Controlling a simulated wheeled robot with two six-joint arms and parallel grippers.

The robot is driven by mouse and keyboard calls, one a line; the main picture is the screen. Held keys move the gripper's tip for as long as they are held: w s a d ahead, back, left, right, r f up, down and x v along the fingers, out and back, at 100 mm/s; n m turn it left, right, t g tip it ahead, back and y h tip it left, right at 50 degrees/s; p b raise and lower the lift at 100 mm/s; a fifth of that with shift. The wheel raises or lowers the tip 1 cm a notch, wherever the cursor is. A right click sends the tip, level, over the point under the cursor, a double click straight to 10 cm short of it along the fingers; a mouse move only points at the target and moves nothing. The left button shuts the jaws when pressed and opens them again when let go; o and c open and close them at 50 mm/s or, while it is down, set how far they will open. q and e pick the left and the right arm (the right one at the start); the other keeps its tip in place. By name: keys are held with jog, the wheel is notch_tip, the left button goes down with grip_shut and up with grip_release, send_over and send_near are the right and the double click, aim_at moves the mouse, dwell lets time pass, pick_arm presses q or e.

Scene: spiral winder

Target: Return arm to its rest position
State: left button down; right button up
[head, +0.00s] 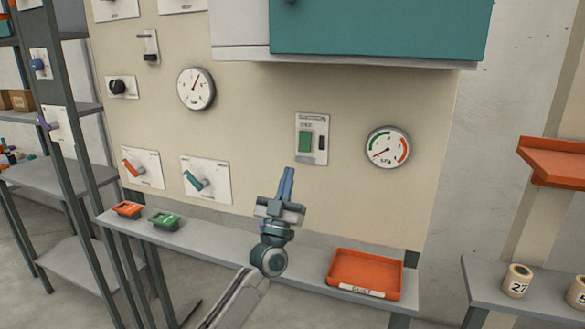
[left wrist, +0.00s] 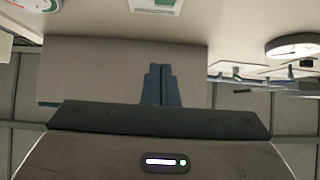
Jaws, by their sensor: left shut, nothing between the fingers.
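My left gripper (head: 287,182) is raised in front of the beige panel (head: 245,130), above the narrow grey shelf. Its blue fingers point up and are closed together with nothing between them. I cannot tell from the head view how far the fingertips are from the panel. In the left wrist view the two shut fingers (left wrist: 160,85) show at the centre, and part of a green and white plate (left wrist: 156,5) shows at the top edge. My right gripper is not in view.
An orange tray (head: 365,274) sits on the grey shelf (head: 215,246) at right. Gauges (head: 387,148) and knobs line the panel. A teal cabinet (head: 380,28) overhangs above. Numbered rolls (head: 517,281) stand far right.

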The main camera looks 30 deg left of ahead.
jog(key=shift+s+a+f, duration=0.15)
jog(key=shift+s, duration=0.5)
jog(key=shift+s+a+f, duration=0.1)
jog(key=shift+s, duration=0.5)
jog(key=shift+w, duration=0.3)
